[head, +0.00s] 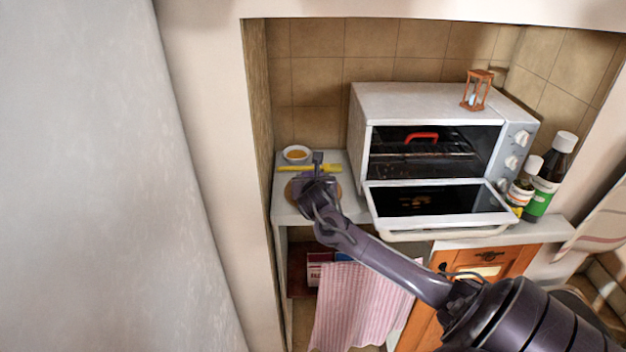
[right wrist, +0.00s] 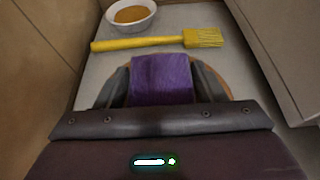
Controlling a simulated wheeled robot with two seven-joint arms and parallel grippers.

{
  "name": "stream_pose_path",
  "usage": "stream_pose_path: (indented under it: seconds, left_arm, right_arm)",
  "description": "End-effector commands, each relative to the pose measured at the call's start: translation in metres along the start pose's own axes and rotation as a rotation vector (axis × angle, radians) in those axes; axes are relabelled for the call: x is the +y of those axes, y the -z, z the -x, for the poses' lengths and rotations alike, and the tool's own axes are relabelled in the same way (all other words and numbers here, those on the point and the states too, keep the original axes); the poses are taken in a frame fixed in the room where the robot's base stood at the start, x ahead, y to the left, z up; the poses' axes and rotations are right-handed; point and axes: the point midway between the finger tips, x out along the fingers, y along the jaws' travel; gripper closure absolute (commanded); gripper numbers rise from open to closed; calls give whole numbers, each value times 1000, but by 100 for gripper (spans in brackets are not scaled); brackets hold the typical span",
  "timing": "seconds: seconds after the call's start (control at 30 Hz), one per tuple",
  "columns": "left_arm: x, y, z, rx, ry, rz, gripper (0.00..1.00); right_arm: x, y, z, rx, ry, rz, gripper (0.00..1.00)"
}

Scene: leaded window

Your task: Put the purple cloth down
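In the right wrist view the purple cloth (right wrist: 162,80) is between the two fingers of my right gripper (right wrist: 163,88), which press against its left and right sides. It is over a round brown board (right wrist: 122,76), which it partly hides; I cannot tell whether it touches the board. In the head view my right gripper (head: 318,178) is above this board (head: 291,188) on the counter left of the oven. The cloth cannot be made out clearly there. My left gripper is in neither view.
A yellow brush (right wrist: 160,42) and a white bowl (right wrist: 130,14) with orange contents lie just beyond the board. The white oven (head: 430,104) stands to the right with its door (head: 440,228) folded down. The alcove wall is close on the left.

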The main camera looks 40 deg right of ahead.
Motion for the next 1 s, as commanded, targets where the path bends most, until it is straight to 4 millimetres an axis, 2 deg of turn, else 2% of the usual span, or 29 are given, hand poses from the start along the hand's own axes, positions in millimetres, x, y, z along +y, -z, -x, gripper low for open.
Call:
stream_pose_path:
  seconds: [0.03, 0.1, 0.13, 0.43, 0.53, 0.67, 1.0]
  left_arm:
    - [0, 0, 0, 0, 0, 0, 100]
    - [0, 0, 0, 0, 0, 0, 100]
    - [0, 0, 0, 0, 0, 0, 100]
    - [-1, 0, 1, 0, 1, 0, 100]
    - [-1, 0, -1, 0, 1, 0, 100]
    - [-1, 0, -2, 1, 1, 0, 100]
    - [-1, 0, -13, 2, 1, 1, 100]
  right_arm:
    - [0, 0, 0, 0, 0, -1, 30]
    - [0, 0, 0, 0, 0, -1, 21]
    - [0, 0, 0, 0, 0, -1, 20]
    - [0, -3, 1, 0, 0, -3, 20]
    - [0, -3, 8, -2, 0, 0, 20]
    - [0, -1, 29, -1, -2, 3, 20]
    - [0, -2, 97, -3, -2, 4, 20]
